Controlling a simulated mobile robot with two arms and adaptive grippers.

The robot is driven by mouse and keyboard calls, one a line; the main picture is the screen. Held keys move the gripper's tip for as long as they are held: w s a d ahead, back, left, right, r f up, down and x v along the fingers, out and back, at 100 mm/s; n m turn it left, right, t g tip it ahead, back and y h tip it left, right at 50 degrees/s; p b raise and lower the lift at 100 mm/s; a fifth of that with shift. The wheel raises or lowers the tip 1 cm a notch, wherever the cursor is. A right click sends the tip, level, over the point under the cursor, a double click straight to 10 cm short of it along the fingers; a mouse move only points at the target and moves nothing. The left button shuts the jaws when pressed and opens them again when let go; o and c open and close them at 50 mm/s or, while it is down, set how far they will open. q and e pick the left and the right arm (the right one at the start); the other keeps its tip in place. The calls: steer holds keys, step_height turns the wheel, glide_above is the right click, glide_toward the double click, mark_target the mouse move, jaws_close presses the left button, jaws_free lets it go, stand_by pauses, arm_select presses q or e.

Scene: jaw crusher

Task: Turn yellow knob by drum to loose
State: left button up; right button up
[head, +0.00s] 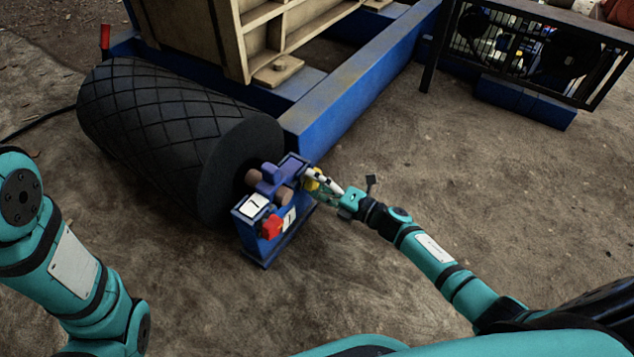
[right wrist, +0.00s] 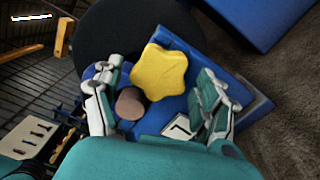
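The yellow knob (right wrist: 160,72) is star-shaped and sits on the blue stand beside the drum. In the head view only a bit of the knob (head: 313,181) shows behind my right gripper. My right gripper (head: 322,180) is at the knob; in the right wrist view its fingers (right wrist: 158,98) are spread apart, one on each side of the knob, with gaps visible. The black drum (head: 165,130) has a diamond-patterned surface and lies left of the stand. My left gripper is out of view; only my left arm shows.
The blue stand (head: 262,247) carries a red part (head: 271,226), brown rollers and white number plates. A blue frame beam (head: 350,85) runs behind it. A black mesh guard (head: 530,50) stands at the back right. Bare ground lies open in front and to the right.

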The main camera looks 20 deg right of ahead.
steer(key=v, duration=1.2)
stand_by(0.4)
